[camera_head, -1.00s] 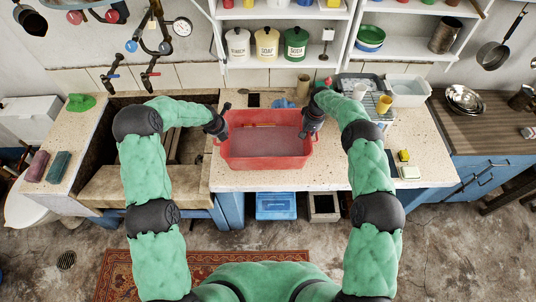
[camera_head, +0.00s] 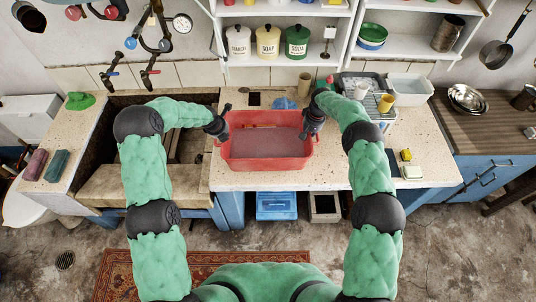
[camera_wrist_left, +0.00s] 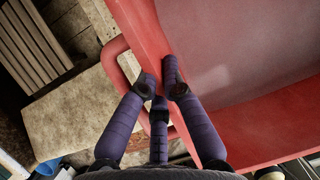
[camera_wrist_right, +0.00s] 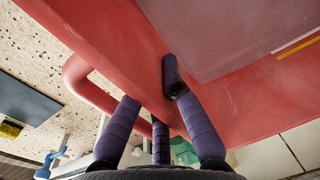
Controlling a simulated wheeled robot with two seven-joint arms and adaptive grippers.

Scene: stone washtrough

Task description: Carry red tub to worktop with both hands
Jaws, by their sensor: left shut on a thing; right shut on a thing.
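The red tub (camera_head: 268,163) is over the pale speckled worktop (camera_head: 330,178), just right of the stone trough (camera_head: 130,183). It looks level. A flat greyish surface shows inside it. My left gripper (camera_head: 221,135) is shut at its left end, and my right gripper (camera_head: 306,132) is shut at its right end. In the left wrist view the fingers (camera_wrist_left: 158,84) close on the tub's rim beside a looped red handle (camera_wrist_left: 118,65). The right wrist view shows the same grip by the other handle (camera_wrist_right: 82,75). I cannot tell whether the tub's base touches the worktop.
A dish rack (camera_head: 362,85) and a white basin (camera_head: 408,92) stand behind my right arm. A yellow block (camera_head: 406,155) and a pale block (camera_head: 412,172) lie at the right.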

